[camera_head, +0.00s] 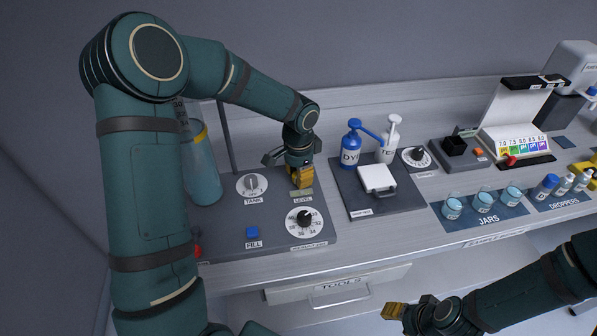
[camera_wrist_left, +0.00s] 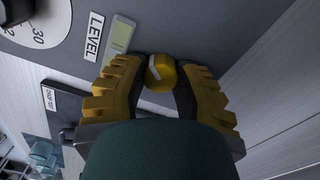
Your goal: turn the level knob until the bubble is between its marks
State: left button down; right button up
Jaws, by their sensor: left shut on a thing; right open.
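The level knob (camera_wrist_left: 160,73) is a small yellow round knob with a pale line across its face. My left gripper (camera_wrist_left: 160,82) is shut on it, with one yellow-padded finger on each side. In the head view my left gripper (camera_head: 301,179) hides the knob. The green bubble vial (camera_wrist_left: 118,40) lies beside the LEVEL label; it also shows in the head view (camera_head: 302,193). I cannot make out the bubble or its marks. My right gripper (camera_head: 406,309) is open and empty at the bottom, in front of the bench.
The grey panel also carries the TANK knob (camera_head: 252,185), a black numbered dial (camera_head: 305,218) and a blue FILL button (camera_head: 253,231). A clear blue-tinted cylinder (camera_head: 202,170) stands left. Right of the panel are a blue DYE bottle (camera_head: 350,150) and a small white-lidded box (camera_head: 377,178).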

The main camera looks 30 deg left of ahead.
pick_arm(q)
jog(key=c, duration=0.6)
grip_release()
notch_tip(320, 180, up, 12)
dwell(0.6)
